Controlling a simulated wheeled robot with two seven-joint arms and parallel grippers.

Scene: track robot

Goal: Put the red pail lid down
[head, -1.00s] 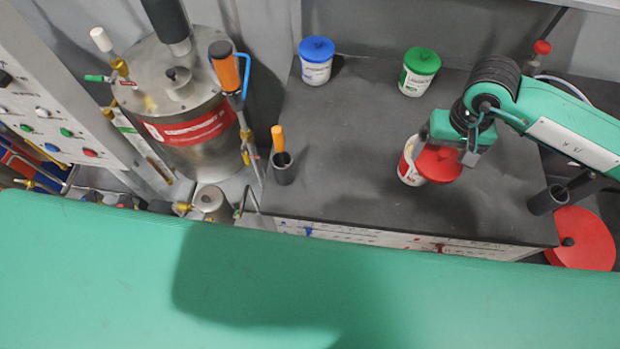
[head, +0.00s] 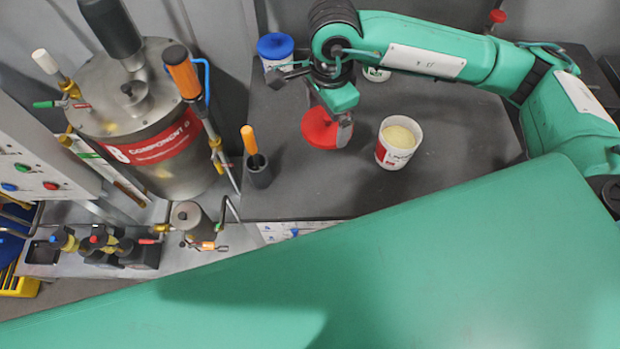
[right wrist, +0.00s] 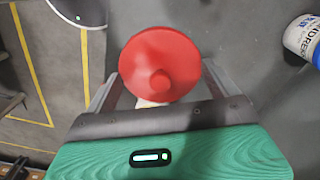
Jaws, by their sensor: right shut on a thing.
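The red pail lid (head: 318,128), a round disc with a knob, is in my right gripper (head: 343,120), left of the open pail in the head view. In the right wrist view the lid (right wrist: 160,60) sits between the two fingers, knob toward the camera. Whether it touches the table or hangs just above it, I cannot tell. The pail (head: 394,150), white with a red label, stands upright and uncovered, with pale yellow contents. My left gripper is not in view.
A blue-lidded pail (head: 275,47) and a partly hidden pail (head: 377,74) stand behind my right gripper. A dark cup (head: 259,172) with an orange-handled tool stands at the table's left. A steel tank (head: 150,115) is further left. The grey table (head: 465,135) is clear right of the open pail.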

